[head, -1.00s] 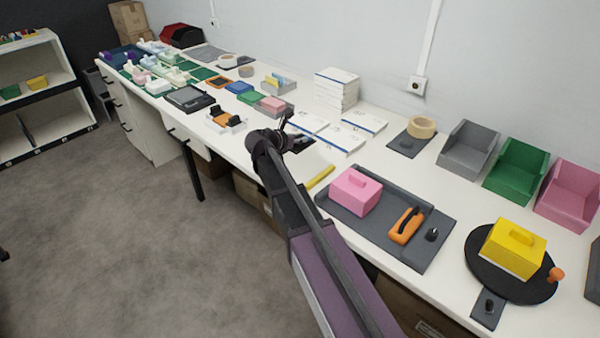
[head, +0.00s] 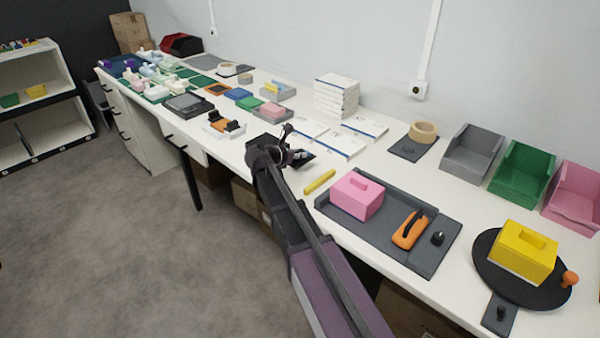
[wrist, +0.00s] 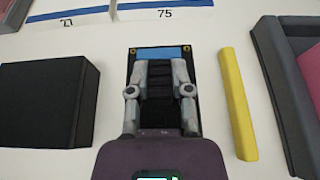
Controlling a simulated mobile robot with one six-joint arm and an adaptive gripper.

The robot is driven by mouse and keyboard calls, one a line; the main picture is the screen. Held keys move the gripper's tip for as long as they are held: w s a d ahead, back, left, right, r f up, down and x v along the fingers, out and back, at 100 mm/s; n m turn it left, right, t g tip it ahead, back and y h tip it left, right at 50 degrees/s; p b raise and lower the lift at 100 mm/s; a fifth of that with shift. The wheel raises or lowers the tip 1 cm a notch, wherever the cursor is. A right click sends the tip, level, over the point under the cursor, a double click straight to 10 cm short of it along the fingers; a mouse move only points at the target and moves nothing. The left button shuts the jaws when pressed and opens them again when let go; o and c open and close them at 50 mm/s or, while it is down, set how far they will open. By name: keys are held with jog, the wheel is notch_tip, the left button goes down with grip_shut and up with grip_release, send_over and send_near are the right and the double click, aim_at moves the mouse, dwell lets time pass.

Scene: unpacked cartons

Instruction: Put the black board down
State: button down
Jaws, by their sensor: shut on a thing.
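The black board (wrist: 165,53) is in my gripper (wrist: 159,62) in the wrist view. It is a flat dark piece with gold corner marks and a blue strip at its far end. The fingers are shut on it and hide much of its middle. In the head view my gripper (head: 285,150) is over the long white table's front part, and the dark board (head: 303,158) shows just right of it. I cannot tell whether the board touches the table.
A black block (wrist: 45,105) lies left of my gripper, and a yellow bar (wrist: 238,105) lies right. Numbered white sheets (wrist: 165,5) lie beyond. A grey tray (head: 385,235) holds a pink box (head: 357,193) and an orange tool (head: 410,230). Bare white table shows between them.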

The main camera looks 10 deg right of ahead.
aim_at(299, 172)
jog(key=shift+f+b, duration=0.45)
jog(key=shift+f, duration=0.3)
jog(key=shift+f+b, duration=1.9)
jog(key=shift+f, duration=0.15)
jog(key=c, duration=0.5)
grip_release()
jog(key=shift+c, duration=0.2)
jog(key=shift+r, duration=0.2)
